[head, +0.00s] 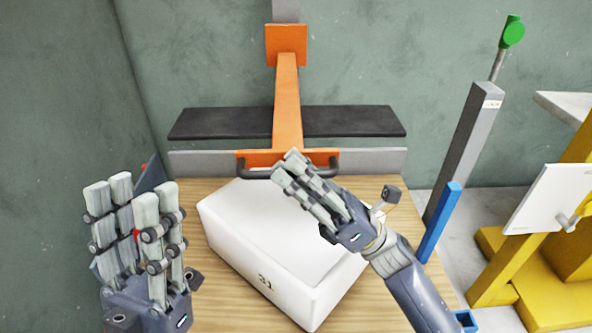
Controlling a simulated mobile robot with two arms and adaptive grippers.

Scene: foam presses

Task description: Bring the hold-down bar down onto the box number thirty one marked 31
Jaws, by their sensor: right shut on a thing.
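The white box marked 31 (250,222) lies turned at an angle on the wooden table top, its number on the near side. The hold-down bar (375,161) is a long grey bar with an orange middle on an orange arm (287,100). A dark handle (256,174) is on its front. The bar shows just beyond the box's far edge; its height over the box is unclear. My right gripper (284,166) is shut on the handle, its arm crossing over the box. My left gripper (132,195) is open and empty, left of the box, fingers up.
A black pad (355,121) lies behind the bar. The wooden table (200,190) is bare around the box. To the right stand a grey post with a green-knobbed lever (512,30), a blue post (439,222) and a yellow frame (550,300) with a white panel (548,198).

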